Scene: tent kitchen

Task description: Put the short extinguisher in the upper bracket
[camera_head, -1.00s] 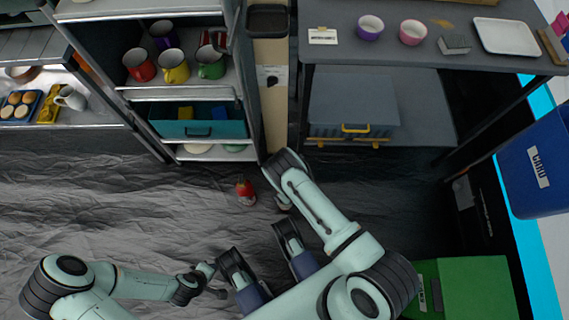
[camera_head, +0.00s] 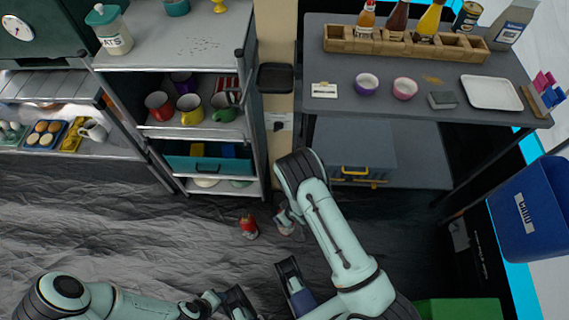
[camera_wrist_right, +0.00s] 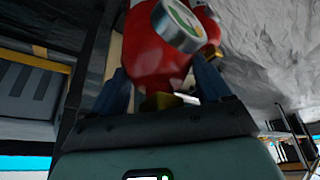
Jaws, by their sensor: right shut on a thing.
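In the right wrist view a red extinguisher (camera_wrist_right: 155,55) with a round gauge (camera_wrist_right: 181,24) sits between the blue fingers of my right gripper (camera_wrist_right: 160,90), which is shut on it. Its full length is out of view. In the head view my right arm bends down beside the post, and its gripper and the held extinguisher are mostly hidden. A small red object (camera_head: 249,224), like an extinguisher, shows on the floor left of that wrist; I cannot tell its length. The upper bracket appears as a dark holder (camera_head: 275,77) on the pale post. My left gripper (camera_head: 215,303) is low; its jaws are unclear.
A shelf with mugs (camera_head: 190,104) and a teal drawer (camera_head: 207,164) stands left of the post. A table (camera_head: 430,75) with cups and a tray stands right, a grey chest (camera_head: 355,150) below it. A blue bin (camera_head: 530,215) is at right. The left floor is clear.

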